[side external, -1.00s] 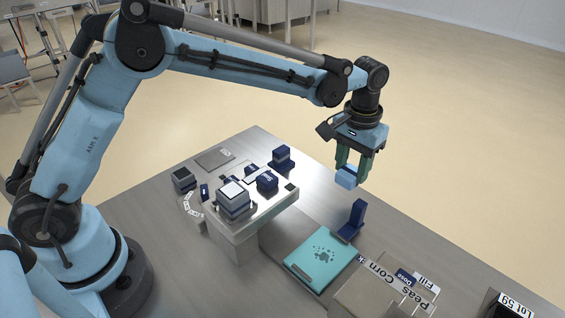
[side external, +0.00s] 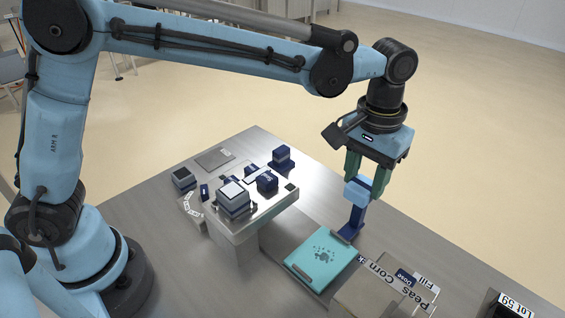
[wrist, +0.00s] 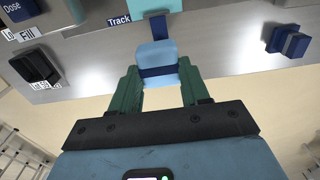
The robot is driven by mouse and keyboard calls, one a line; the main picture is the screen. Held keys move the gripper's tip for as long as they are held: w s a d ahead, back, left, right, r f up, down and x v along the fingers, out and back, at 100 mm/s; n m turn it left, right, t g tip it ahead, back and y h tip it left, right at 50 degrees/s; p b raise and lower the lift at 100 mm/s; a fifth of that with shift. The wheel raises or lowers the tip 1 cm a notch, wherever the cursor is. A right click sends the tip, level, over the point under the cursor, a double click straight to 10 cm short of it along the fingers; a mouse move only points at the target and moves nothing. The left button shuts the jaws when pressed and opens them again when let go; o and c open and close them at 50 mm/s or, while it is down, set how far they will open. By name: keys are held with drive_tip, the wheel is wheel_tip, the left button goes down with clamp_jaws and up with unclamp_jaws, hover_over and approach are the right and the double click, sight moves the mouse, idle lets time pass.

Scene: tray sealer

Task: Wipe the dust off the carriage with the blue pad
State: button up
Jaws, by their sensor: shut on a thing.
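The carriage (side external: 301,252) is a flat teal plate with a cluster of dark dust specks on its top, low in the middle of the side view. In the wrist view only a teal edge shows at the top (wrist: 159,6). The blue pad (side external: 357,192) is a light blue block. My gripper (side external: 364,180), with green fingers, is shut on the pad and holds it up beyond the carriage's far right edge. In the wrist view the pad (wrist: 157,57) sits between the fingertips, with a dark blue band across its lower part.
A dark blue upright stand (side external: 355,219) is below the pad; a gap between them is hard to tell. A box marked Peas and Corn (side external: 385,290) lies right of the carriage. The metal sealer block (side external: 262,213) with blue parts stands left. A dark Lot 59 tray (side external: 505,308) is at the right.

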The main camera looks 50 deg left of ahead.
drive_tip(key=o, duration=0.5)
drive_tip(key=c, duration=0.3)
drive_tip(key=s, duration=0.6)
drive_tip(key=shift+s+f, duration=0.35)
drive_tip(key=shift+f, duration=0.05)
drive_tip(key=shift+s+f, duration=0.1)
drive_tip(key=shift+f, duration=3.1)
drive_tip(key=shift+s+f, duration=0.65)
drive_tip(key=shift+f, duration=0.3)
drive_tip(key=shift+c, duration=0.5)
drive_tip(key=shift+s+a, duration=0.1)
drive_tip(key=shift+s, duration=1.4)
drive_tip(key=w, duration=0.4)
drive_tip(key=shift+w, duration=0.15)
wheel_tip(320, 180, up, 8)
drive_tip(key=shift+r, duration=0.15)
